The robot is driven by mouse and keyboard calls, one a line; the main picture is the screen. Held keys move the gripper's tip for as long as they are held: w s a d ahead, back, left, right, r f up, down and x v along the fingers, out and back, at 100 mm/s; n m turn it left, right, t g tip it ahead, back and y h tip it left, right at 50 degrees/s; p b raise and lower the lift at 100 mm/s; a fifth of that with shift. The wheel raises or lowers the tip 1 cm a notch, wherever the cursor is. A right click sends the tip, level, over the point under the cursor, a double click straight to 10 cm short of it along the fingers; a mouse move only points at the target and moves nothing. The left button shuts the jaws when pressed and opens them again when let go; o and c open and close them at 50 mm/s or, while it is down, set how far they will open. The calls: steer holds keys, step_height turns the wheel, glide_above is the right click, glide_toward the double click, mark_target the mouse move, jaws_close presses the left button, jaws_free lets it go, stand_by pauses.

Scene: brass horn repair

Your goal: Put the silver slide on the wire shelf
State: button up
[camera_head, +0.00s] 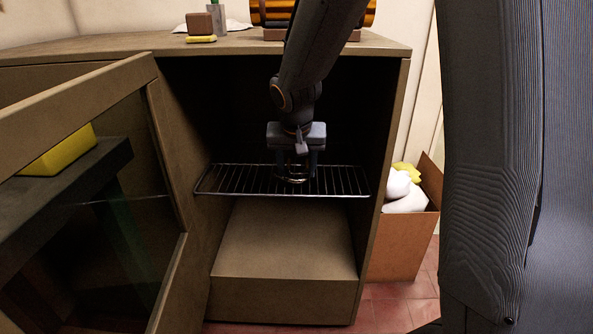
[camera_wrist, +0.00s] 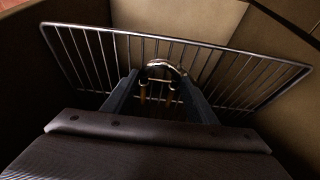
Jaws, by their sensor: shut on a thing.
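The silver slide (camera_wrist: 161,66) is a shiny curved tube with brass-coloured legs, seen between the fingers in the wrist view. My gripper (camera_head: 297,177) is shut on it, inside the open cabinet; in the wrist view my gripper (camera_wrist: 161,92) points down at the shelf. In the head view the slide (camera_head: 292,180) is a small glint at the fingertips, mostly hidden. The wire shelf (camera_head: 235,181) runs across the cabinet, and it also shows in the wrist view (camera_wrist: 90,58). The slide is at or just above the wires; I cannot tell whether it touches them.
The glass cabinet door (camera_head: 110,210) stands open at left. The cabinet's side walls close in both sides of the shelf. The wires left and right of my gripper are bare. A cardboard box (camera_head: 405,245) stands right of the cabinet. A brown block (camera_head: 199,24) sits on top.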

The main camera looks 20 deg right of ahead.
steer(key=shift+w+d+f, duration=0.1)
steer(key=shift+w+d, duration=0.2)
steer(key=shift+w, duration=0.5)
steer(key=shift+s+a+f, duration=0.1)
steer(key=shift+s+f, duration=0.05)
steer(key=shift+f, duration=0.5)
steer(key=shift+f+b, duration=0.1)
steer(key=shift+b, duration=0.2)
steer(key=shift+f, duration=0.15)
steer(key=o, duration=1.1)
